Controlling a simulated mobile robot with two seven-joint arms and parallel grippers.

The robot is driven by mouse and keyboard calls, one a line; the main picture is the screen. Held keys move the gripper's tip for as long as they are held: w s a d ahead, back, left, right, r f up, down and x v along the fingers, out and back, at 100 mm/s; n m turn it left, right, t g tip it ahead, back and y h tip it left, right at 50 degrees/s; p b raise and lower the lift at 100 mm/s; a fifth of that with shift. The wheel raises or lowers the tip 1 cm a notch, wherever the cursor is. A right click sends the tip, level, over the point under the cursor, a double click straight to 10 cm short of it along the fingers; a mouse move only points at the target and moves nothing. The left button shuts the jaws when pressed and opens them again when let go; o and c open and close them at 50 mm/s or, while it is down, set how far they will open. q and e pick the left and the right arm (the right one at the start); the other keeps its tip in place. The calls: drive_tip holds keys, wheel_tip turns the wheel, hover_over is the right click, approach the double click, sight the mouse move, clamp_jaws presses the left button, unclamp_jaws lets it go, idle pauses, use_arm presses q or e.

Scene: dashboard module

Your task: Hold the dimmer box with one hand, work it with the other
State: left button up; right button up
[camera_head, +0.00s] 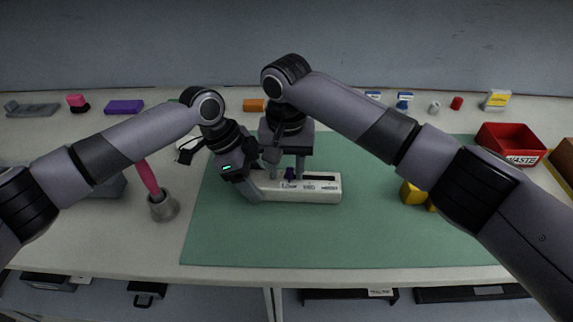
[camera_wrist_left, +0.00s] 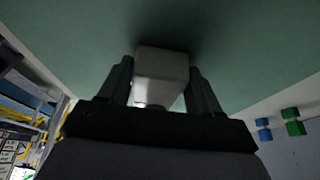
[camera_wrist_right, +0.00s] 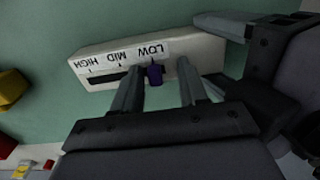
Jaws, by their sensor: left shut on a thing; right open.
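The white dimmer box (camera_head: 325,189) lies on the green mat. In the right wrist view the box (camera_wrist_right: 205,52) shows the labels LOW, MID and HIGH beside a dark slot, with a purple slider knob (camera_wrist_right: 155,75) at the LOW end. My left gripper (camera_wrist_left: 160,85) is shut on the end of the box (camera_wrist_left: 162,62). My right gripper (camera_wrist_right: 160,92) is open above the box, its fingers around the knob with gaps visible; I cannot tell whether either finger touches it. In the head view the knob (camera_head: 290,175) shows between the right fingers.
A red WASTE bin (camera_head: 511,143) stands at the right, with a yellow object (camera_head: 412,193) on the mat's right side. A grey cup with a pink-handled tool (camera_head: 162,206) stands left of the mat. Small items line the back. The mat's front is clear.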

sight(286, 172)
use_arm(q)
drive_tip(key=shift+a, duration=0.15)
use_arm(e)
wheel_tip(286, 172, up, 12)
idle(0.3)
use_arm(q)
drive_tip(key=o, duration=1.5)
drive_tip(key=shift+c, duration=0.2)
